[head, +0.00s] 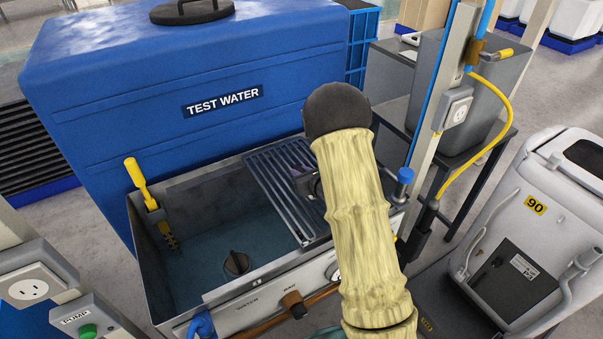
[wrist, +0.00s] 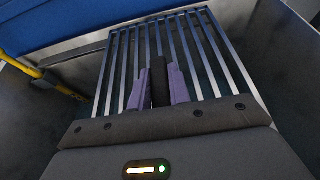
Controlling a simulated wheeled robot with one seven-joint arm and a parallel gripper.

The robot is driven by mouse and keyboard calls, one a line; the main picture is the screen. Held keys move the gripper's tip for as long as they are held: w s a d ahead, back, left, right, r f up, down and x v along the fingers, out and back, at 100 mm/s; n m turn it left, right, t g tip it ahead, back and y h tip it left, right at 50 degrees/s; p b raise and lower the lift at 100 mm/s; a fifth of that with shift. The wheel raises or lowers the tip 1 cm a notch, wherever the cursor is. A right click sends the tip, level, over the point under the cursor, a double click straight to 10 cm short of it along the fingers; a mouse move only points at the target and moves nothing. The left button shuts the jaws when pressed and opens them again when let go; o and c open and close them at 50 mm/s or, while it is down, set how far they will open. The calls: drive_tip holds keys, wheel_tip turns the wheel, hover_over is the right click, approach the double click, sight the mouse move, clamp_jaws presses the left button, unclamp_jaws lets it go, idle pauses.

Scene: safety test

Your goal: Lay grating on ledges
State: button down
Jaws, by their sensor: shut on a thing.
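The grating (head: 272,200), a dark metal frame with several parallel bars, lies across the right part of the open metal basin (head: 143,240). It appears roughly level with the basin's top. I cannot tell whether its ends touch the ledges, which I cannot make out. My gripper (head: 306,182), partly hidden behind my own pale-sleeved arm, is at the grating's right half. In the wrist view, its purple fingers (wrist: 160,88) are shut on a dark piece in the grating's middle, with bars (wrist: 118,70) spreading to both sides.
A blue tank (head: 120,110) marked TEST WATER stands behind the basin. A yellow-handled tool (head: 138,180) is at the basin's left wall. A black knob-like part (head: 236,263) sits on the basin floor. A post with an outlet (head: 455,108) rises at right.

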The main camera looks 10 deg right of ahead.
drive_tip(key=shift+f, duration=0.35)
drive_tip(key=c, duration=1.2)
unclamp_jaws()
drive_tip(key=shift+c, duration=0.2)
drive_tip(key=shift+s+f, duration=0.1)
